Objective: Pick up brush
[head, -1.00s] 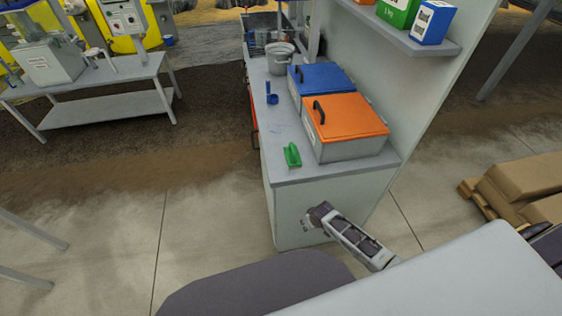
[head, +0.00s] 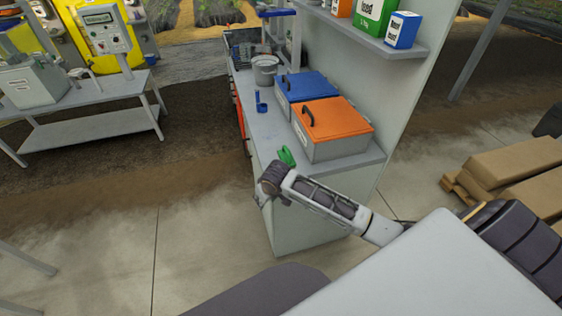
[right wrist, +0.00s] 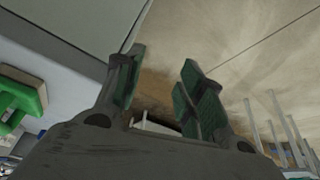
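The green brush (head: 286,157) lies near the front end of the grey counter (head: 262,128) in the head view. Its near part is close to my right arm's outline. In the right wrist view the brush (right wrist: 20,98) shows at the left edge, with a green handle and a pale block, cut off by the frame. My right gripper (head: 263,196) is at the counter's front left corner, mostly hidden by its own wrist in the head view. In the right wrist view my right gripper (right wrist: 160,82) is open, with nothing between its green-padded fingers. The brush is outside the fingers. My left gripper is not in view.
An orange-lidded box (head: 333,120) and a blue-lidded box (head: 306,86) stand on the counter's right side. A blue scoop-like item (head: 261,104) and a grey bucket (head: 265,70) stand farther back. A shelf (head: 380,42) overhangs the right side.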

